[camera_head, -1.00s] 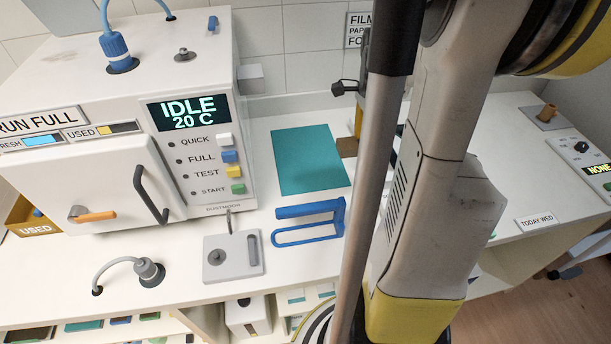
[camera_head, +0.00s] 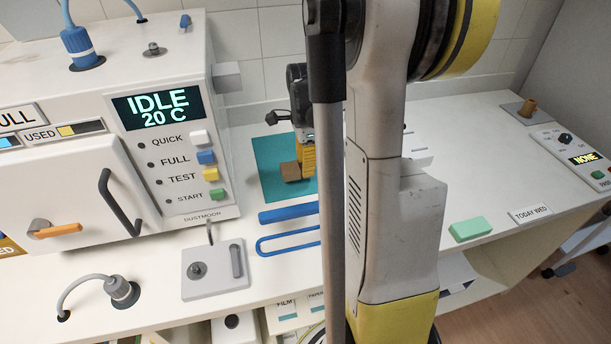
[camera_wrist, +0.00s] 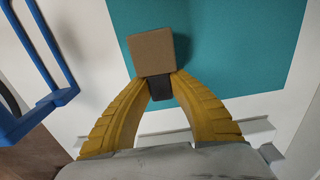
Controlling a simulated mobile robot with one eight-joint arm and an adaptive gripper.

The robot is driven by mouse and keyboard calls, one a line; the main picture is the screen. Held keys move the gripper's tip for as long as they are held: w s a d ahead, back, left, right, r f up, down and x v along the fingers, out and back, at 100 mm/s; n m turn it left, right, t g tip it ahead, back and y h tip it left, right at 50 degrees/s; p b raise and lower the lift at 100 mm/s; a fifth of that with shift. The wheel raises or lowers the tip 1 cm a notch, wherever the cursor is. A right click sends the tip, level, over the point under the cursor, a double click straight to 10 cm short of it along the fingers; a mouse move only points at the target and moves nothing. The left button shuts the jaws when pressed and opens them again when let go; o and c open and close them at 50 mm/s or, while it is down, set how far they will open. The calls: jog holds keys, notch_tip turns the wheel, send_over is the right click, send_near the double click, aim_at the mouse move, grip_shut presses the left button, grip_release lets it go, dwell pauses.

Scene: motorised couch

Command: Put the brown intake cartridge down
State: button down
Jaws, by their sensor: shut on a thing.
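The brown intake cartridge (camera_head: 291,172) is a small block held between the yellow fingertips of my gripper (camera_head: 308,160). In the wrist view the brown cartridge (camera_wrist: 152,53) sits at the tips of the two yellow fingers of my gripper (camera_wrist: 158,78), with a dark part just behind it. My gripper is shut on it. The cartridge appears over the teal mat (camera_head: 268,160), and the teal mat also fills much of the wrist view (camera_wrist: 235,50). I cannot tell whether the cartridge touches the mat. My arm hides the mat's right side.
A blue rack (camera_head: 287,213) lies in front of the mat. The white machine with the IDLE display (camera_head: 158,108) stands to the left. A green block (camera_head: 470,229) and a TODAY WED sign (camera_head: 530,213) lie on the right counter, which has much free room.

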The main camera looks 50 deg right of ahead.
jog(key=shift+f+b, duration=0.45)
jog(key=shift+f, duration=0.95)
jog(key=shift+f, duration=0.2)
jog(key=c, duration=1.3)
grip_release()
jog(key=shift+o, duration=0.2)
jog(key=shift+r, duration=0.1)
notch_tip(320, 180, up, 12)
jog(key=p, duration=0.4)
jog(key=shift+r, duration=0.1)
